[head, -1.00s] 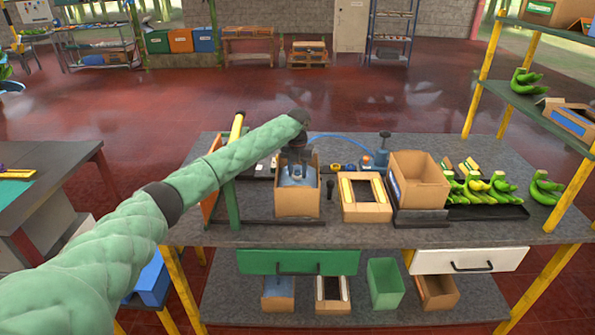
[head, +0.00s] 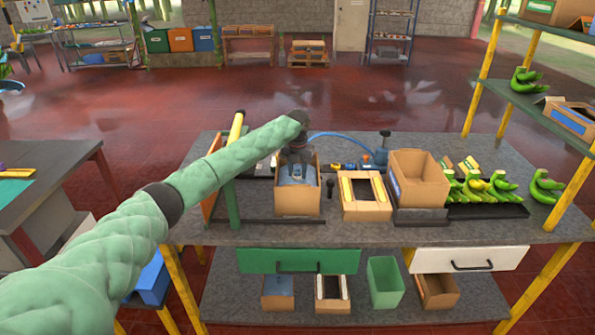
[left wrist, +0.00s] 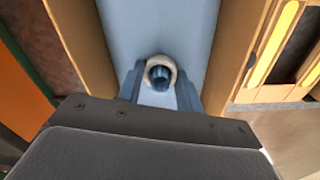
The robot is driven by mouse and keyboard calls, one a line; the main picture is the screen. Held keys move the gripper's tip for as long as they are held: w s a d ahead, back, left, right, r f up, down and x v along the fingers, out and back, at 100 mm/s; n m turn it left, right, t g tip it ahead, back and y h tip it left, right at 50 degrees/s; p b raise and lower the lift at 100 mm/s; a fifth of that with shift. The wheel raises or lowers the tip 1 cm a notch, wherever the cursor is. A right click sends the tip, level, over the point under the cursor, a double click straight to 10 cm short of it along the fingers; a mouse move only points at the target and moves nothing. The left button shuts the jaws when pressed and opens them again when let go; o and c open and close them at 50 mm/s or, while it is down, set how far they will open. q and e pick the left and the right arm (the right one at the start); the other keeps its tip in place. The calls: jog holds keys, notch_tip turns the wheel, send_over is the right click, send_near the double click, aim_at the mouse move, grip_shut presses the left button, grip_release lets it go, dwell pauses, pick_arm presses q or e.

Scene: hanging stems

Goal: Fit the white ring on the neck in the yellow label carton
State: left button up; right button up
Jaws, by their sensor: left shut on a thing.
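My left gripper (head: 297,172) points down into the open top of a brown carton (head: 297,204) with a pale blue lining (left wrist: 158,28). In the left wrist view its two blue-grey fingers (left wrist: 160,92) are closed on the white ring (left wrist: 173,66). The dark blue neck (left wrist: 159,74) shows inside the ring's opening, nearly centred. I cannot tell how far down the neck the ring sits. No yellow label is clear on this carton from here. My right gripper is not in view.
Close on the right stands a low carton (head: 367,210) with yellow and white strips, then a taller open carton (head: 420,190). Green bananas (head: 483,188) lie on a dark tray beyond. A green post (head: 232,205) stands just left of the carton.

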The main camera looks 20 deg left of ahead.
pick_arm(q)
jog(key=shift+f, duration=0.15)
dwell(0.4)
jog(key=o, duration=1.6)
jog(key=shift+r+p, duration=1.15)
jog(key=shift+r, duration=0.4)
jog(key=shift+r+p, duration=0.3)
jog(key=shift+r, duration=0.15)
notch_tip(320, 180, up, 8)
jog(key=p, duration=0.4)
jog(key=shift+f, duration=0.25)
